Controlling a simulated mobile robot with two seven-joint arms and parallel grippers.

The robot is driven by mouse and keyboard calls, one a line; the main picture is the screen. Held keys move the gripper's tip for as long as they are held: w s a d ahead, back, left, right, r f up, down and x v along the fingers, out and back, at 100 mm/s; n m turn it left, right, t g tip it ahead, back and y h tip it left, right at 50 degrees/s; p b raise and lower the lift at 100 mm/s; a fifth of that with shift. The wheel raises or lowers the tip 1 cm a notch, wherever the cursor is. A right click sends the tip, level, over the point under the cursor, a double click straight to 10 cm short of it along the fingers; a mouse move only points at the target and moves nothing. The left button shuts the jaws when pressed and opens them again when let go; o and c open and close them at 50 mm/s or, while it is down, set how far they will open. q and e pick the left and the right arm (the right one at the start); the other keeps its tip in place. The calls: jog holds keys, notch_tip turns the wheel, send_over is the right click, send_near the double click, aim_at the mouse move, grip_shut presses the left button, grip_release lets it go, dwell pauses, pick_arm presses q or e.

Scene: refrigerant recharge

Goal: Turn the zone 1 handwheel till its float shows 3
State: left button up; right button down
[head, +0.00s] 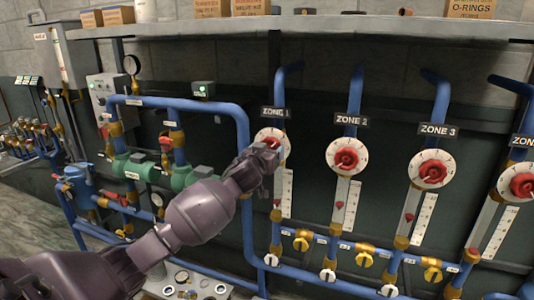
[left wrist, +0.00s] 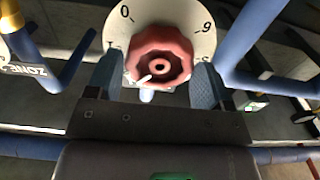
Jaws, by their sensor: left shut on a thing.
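The zone 1 handwheel is red and scalloped and shows in the left wrist view (left wrist: 160,57) in front of a white dial (left wrist: 200,40) marked with numbers. In the head view the white dial (head: 262,134) sits below the ZONE 1 sign (head: 275,113), and my gripper partly covers the wheel. My left gripper (head: 266,158) is shut on the handwheel, one finger on each side of it in the left wrist view (left wrist: 158,70). The zone 1 gauge (head: 288,190) stands below the dial. Its red float (head: 277,214) is low on the scale; its reading is too small to tell. My right gripper is out of view.
Zone 2 (head: 347,155), zone 3 (head: 432,169) and a further dial (head: 518,182) stand to the right, each with a red wheel. Blue pipes (head: 244,210) run close around the gauges. Yellow valves (head: 301,244) sit below. A shelf (head: 330,27) crosses above.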

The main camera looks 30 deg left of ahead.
pick_arm(q)
jog(key=n, duration=0.3)
jog(key=shift+n, duration=0.4)
dwell(0.6)
